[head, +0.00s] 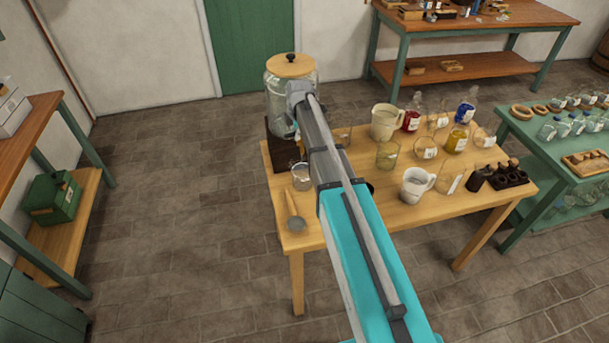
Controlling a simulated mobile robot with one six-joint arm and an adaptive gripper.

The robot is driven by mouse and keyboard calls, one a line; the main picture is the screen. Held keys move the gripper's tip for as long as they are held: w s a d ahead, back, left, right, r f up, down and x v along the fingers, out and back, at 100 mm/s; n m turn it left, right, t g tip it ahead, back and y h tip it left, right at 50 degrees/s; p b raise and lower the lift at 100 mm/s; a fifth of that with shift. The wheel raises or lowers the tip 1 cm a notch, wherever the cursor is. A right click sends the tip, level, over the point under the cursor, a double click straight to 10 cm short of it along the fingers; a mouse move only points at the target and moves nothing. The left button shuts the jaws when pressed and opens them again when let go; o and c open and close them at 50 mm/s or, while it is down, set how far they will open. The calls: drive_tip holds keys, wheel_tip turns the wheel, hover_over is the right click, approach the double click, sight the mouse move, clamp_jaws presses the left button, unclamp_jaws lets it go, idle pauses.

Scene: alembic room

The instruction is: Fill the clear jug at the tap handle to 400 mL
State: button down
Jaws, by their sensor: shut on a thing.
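A glass drinks dispenser (278,105) with a wooden lid stands on a dark wooden stand (283,150) at the table's back left corner. Its tap cannot be made out. A small clear vessel (302,178) stands just in front of the stand, beside my arm; I cannot tell whether it is the clear jug or how full it is. Other clear vessels, one a glass beaker (387,156), stand right of my arm. My arm reaches over the table to the dispenser and covers part of it. My gripper is hidden behind the arm.
The wooden table (345,230) also holds a white jug (416,186), a cream jug (384,121), red, yellow and blue bottles, and a ladle (294,215) at its left edge. A green table (560,140) stands close on the right. The floor on the left is clear.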

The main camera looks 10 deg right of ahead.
drive_tip(key=shift+w+m, duration=0.2)
drive_tip(key=shift+m, duration=0.8)
drive_tip(key=c, duration=0.6)
unclamp_jaws()
drive_tip(key=shift+o, duration=0.3)
drive_tip(key=o, duration=0.5)
drive_tip(key=shift+c, duration=1)
drive_tip(key=shift+o, duration=0.8)
drive_tip(key=shift+r, duration=0.1)
